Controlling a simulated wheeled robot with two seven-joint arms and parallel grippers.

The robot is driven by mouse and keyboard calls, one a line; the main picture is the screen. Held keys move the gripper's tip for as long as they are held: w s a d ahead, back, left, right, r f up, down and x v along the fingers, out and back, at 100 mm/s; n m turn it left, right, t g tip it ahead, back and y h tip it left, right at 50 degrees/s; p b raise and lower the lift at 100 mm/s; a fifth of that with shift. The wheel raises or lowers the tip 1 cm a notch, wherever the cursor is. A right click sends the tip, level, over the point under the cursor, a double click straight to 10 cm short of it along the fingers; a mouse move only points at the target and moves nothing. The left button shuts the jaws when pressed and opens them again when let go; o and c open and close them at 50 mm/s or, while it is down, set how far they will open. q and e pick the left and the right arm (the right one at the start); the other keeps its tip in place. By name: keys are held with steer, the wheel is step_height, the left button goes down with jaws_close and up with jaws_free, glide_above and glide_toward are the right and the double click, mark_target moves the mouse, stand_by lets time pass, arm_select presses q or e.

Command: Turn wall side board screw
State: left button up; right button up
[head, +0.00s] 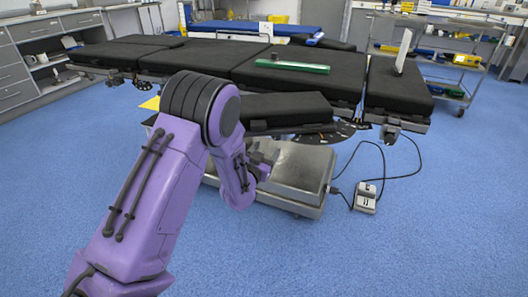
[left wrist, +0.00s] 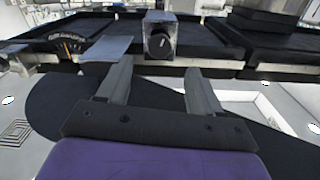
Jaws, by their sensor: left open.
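The operating table (head: 215,58) has black pads and stands across the head view. My left gripper (head: 263,163) is below its near edge, in front of the lowered black pad section (head: 287,108). In the left wrist view, my left gripper (left wrist: 157,72) is open with nothing between its fingers. A small metal block with a dark round knob (left wrist: 160,40), which looks like the side board screw, lies just beyond and between the fingertips, under the table edge. The gap to it is hard to judge. In the head view I cannot make out this knob. My right gripper is not in view.
A green bar (head: 292,66) lies on the table and a pale upright board (head: 404,50) stands at its right. The metal table base (head: 300,172) is close to my left gripper. A foot pedal (head: 365,197) with cables lies on the blue floor. The front right floor is clear.

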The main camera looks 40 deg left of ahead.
arm_select(q)
steer(key=shift+v, duration=1)
